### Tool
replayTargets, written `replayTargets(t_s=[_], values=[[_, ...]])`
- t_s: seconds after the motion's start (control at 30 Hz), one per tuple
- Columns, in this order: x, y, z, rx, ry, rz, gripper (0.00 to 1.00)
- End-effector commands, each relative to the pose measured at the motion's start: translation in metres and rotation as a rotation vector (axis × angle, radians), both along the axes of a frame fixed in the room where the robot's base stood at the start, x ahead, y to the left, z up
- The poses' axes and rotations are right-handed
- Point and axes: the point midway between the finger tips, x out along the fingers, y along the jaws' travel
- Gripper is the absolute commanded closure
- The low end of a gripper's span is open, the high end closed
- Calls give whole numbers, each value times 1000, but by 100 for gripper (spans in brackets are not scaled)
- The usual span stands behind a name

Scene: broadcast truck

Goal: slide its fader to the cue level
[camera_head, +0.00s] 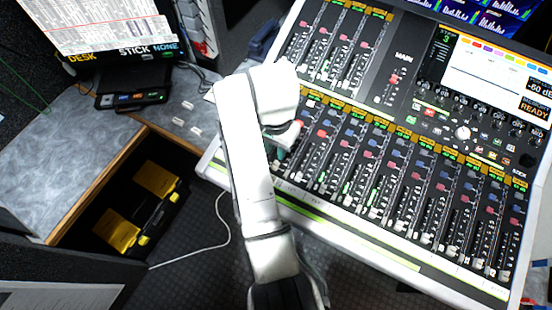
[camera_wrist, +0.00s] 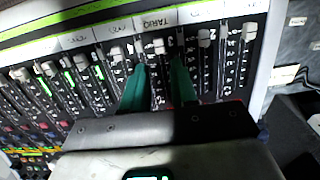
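The mixing console (camera_head: 400,262) fills the right of the head view, with rows of channel strips and faders. In the wrist view, a label strip above the faders has a tag reading TARIQ (camera_wrist: 154,20). A pale fader cap (camera_wrist: 158,46) sits below that tag, near the label end of its slot. My gripper (camera_wrist: 160,68) has two green fingers, spread apart on either side of this strip. Whether either finger touches the cap is unclear. In the head view my gripper (camera_head: 280,150) is over the console's left lower strips, largely hidden by my white arm.
Neighbouring fader caps (camera_wrist: 204,36) (camera_wrist: 115,53) stand close on both sides. The console screen (camera_head: 500,75) reads READY and -60 dB. A monitor (camera_head: 95,25) reads DESK, STICK, NONE.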

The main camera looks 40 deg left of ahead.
Motion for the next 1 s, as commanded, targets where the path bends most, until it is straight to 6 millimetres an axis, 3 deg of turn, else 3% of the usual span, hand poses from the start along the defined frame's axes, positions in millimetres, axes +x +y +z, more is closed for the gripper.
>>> replayTargets(t_s=[0.2,0.4,0.83,1.0], values=[[0,-1,-40,-2,1,0,72],[0,-1,-66,-1,1,0,72],[1,-1,-76,1,-1,0,72],[1,-1,-76,1,-1,0,88]])
